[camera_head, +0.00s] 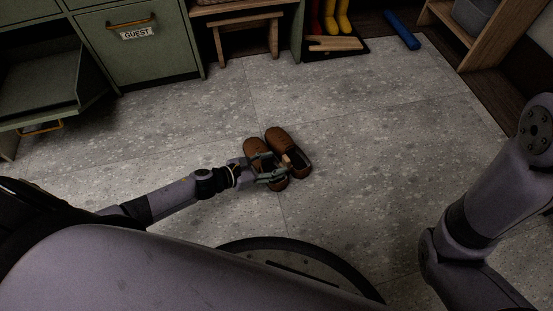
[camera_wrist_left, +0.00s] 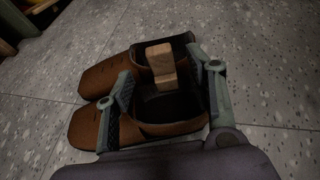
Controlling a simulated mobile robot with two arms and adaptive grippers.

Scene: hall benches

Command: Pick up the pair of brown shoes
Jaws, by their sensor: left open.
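The pair of brown shoes (camera_head: 279,137) stands side by side on the grey floor, toes pointing away from me. In the left wrist view the shoes (camera_wrist_left: 97,77) fill the middle, with a light wooden piece (camera_wrist_left: 160,62) upright between their heel parts. My left gripper (camera_head: 273,173) is over the heel end of the pair. In the left wrist view my left gripper (camera_wrist_left: 168,90) is open, its fingers spread on either side of the wooden piece and the nearer shoe's opening. I cannot tell whether the fingers touch them. My right gripper is not in view; only its arm shows at right.
A green cabinet with a GUEST drawer (camera_head: 141,48) stands at the back left. A small wooden bench (camera_head: 246,28), yellow boots (camera_head: 337,17) on a dark tray, a blue object (camera_head: 402,30) and a wooden shelf (camera_head: 465,38) line the back. The floor (camera_head: 370,130) around the shoes is clear.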

